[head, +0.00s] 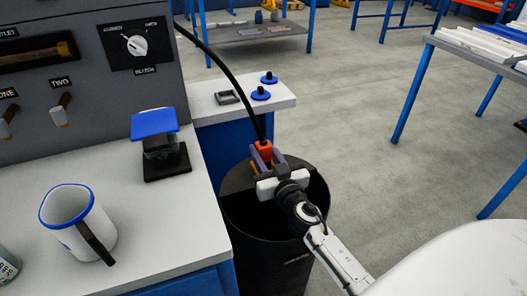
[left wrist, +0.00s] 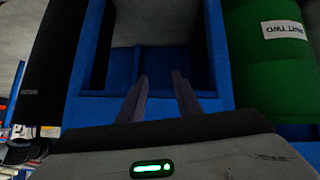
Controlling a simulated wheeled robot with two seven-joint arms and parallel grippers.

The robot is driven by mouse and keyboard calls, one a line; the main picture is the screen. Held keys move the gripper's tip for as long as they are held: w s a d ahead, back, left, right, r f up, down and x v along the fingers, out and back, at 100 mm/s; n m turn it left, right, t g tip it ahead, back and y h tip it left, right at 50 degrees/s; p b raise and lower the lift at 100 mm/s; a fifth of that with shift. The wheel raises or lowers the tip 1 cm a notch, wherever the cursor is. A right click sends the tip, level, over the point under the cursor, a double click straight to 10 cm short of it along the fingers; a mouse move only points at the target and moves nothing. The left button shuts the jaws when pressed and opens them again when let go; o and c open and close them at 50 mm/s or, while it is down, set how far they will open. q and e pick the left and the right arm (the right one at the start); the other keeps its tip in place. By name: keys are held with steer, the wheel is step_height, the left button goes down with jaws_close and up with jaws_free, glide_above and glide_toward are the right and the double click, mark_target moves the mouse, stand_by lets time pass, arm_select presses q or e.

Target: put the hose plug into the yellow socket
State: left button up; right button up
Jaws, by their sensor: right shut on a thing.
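The hose plug (head: 265,147) is orange and sits at the end of a black hose (head: 222,68) that comes down from the upper left. My right gripper (head: 263,155) is shut on the plug, above the mouth of a dark bin, in the head view. Its fingers hide part of the plug. A small yellowish piece (head: 254,167) shows beside the fingers, and I cannot tell what it is. I cannot make out the yellow socket in either view. My left gripper (left wrist: 160,92) is open and empty in the left wrist view, over a blue box (left wrist: 84,75).
The dark bin (head: 234,205) stands beside the white counter (head: 150,235). The counter carries a mug (head: 66,222) and a blue-lidded item (head: 155,124). A grey panel (head: 60,95) has switches. A green object (left wrist: 270,75) labelled PART TWO is right of the blue box.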

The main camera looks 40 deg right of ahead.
mark_target(264, 144)
arm_select(q)
steer(key=shift+f+b, duration=0.4)
steer(key=shift+f, duration=0.1)
arm_select(e)
steer(key=shift+f, duration=0.35)
steer(key=o, duration=1.2)
step_height(264, 144, up, 5)
steer(key=p, duration=0.3)
steer(key=shift+f, duration=0.2)
step_height(264, 144, up, 4)
steer(key=p, duration=0.2)
steer(key=shift+r+p, duration=0.1)
steer(key=shift+p, duration=0.25)
steer(key=shift+r, duration=0.65)
arm_select(q)
steer(key=r, duration=0.3)
steer(key=shift+s+a+m, duration=0.1)
steer(key=shift+a+m, duration=0.2)
steer(key=shift+a, duration=0.1)
arm_select(e)
steer(key=shift+s, duration=0.1)
